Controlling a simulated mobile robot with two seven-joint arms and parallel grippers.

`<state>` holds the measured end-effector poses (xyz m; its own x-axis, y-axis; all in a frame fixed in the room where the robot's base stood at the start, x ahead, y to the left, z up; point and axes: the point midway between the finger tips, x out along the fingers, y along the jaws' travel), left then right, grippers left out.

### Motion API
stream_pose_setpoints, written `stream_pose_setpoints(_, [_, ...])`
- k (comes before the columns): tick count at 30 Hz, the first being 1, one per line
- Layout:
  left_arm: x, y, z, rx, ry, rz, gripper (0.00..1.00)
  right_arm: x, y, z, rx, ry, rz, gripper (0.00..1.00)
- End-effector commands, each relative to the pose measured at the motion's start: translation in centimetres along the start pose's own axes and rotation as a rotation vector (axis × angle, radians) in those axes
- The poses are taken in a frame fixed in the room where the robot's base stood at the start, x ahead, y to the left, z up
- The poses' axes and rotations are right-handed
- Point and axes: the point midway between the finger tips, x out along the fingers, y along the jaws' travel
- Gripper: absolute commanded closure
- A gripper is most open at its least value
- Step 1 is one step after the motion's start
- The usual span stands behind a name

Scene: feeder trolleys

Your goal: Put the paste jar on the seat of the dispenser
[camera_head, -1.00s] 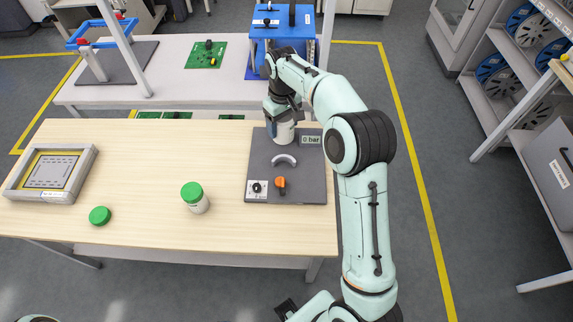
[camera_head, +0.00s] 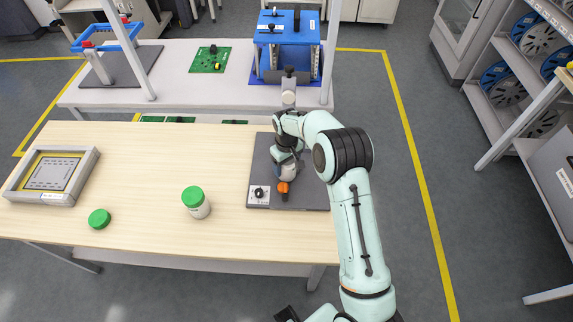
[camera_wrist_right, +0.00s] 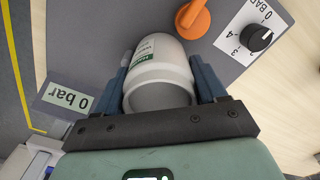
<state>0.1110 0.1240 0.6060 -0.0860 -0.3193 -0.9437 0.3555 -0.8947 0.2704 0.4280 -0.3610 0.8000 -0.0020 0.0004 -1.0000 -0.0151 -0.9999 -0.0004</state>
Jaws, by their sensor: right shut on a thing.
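The paste jar (camera_wrist_right: 160,65) is white with a green label and an open mouth. My right gripper (camera_wrist_right: 163,88) is shut on it, one blue finger on each side. In the head view the jar (camera_head: 289,170) is at the dispenser's grey plate (camera_head: 262,175), just behind the orange lever (camera_head: 284,189). The curved seat is hidden behind the jar and my gripper; a small pale end beside the jar in the wrist view may be part of it. I cannot tell whether the jar touches the seat. My left gripper is out of view.
The black knob (camera_wrist_right: 259,37) and the 0 bar display (camera_wrist_right: 68,98) are close by on the plate. A green-lidded jar (camera_head: 196,203), a loose green lid (camera_head: 99,219) and a grey frame (camera_head: 87,170) are on the table.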

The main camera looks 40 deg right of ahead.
Motion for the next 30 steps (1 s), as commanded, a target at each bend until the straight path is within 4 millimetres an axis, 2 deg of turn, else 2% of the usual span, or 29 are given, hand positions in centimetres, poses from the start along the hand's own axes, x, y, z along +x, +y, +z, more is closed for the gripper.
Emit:
stream_pose_setpoints(14, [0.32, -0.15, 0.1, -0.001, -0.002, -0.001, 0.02, 0.79, 0.0, -0.09, 0.0, 0.003, 0.001, 0.78])
stream_pose_setpoints(15, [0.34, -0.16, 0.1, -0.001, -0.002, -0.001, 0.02, 0.92, -0.01, -0.05, 0.0, 0.002, 0.0, 0.26])
stream_pose_setpoints(17, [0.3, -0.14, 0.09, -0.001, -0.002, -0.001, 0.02, 0.89, -0.01, -0.05, -0.001, 0.002, 0.0, 0.06])
stream_pose_setpoints(18, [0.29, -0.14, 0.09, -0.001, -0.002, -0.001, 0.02, 0.91, 0.03, -0.03, -0.001, 0.001, 0.001, 0.04])
stream_pose_setpoints(30, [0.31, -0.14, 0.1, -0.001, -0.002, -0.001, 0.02, 1.06, 0.49, 0.12, 0.002, -0.001, 0.008, 0.04])
